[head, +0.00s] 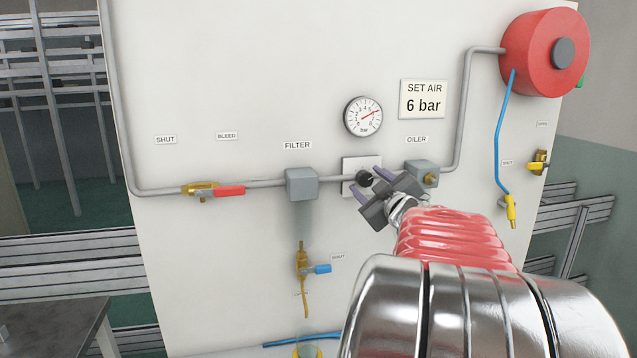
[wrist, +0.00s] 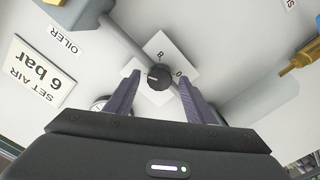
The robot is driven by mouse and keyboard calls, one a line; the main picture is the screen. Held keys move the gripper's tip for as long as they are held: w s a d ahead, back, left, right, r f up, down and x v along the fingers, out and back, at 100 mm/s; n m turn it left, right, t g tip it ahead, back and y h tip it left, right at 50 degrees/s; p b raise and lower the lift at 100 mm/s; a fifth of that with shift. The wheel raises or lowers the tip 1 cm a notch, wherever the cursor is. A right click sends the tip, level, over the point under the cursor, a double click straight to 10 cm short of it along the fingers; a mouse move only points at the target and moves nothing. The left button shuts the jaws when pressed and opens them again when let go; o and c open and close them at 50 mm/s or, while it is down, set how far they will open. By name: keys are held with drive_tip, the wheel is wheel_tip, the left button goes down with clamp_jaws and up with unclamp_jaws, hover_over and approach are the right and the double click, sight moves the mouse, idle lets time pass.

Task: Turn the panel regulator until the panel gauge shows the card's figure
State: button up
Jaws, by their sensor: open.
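The panel regulator is a black knob (head: 364,177) on a white square plate (head: 348,188), between the filter and the oiler; the knob also shows in the wrist view (wrist: 159,77). My gripper (head: 366,183) is open in front of it. In the wrist view its two purple fingers stand either side of the knob, and I cannot tell whether they touch it. The panel gauge (head: 363,117) is a round white dial in bar with a red needle pointing up and right; its exact reading is too small to tell. The card (head: 423,99) reads "SET AIR 6 bar".
The filter (head: 301,184) and oiler (head: 422,173) are grey blocks on the pipe either side of the regulator. A red-handled valve (head: 215,190) is at left, a blue-handled drain valve (head: 315,269) below the filter, and a red hose reel (head: 544,52) at upper right.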

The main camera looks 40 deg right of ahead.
drive_tip(key=shift+c, duration=0.3)
drive_tip(key=c, duration=1)
drive_tip(key=shift+f+m, duration=0.1)
drive_tip(key=shift+m, duration=0.3)
drive_tip(key=o, duration=1.1)
drive_tip(key=shift+c, duration=0.2)
drive_tip(key=v, duration=1.3)
drive_tip(key=shift+s, duration=0.35)
drive_tip(key=shift+w+a+f, duration=0.1)
drive_tip(key=shift+w, duration=0.05)
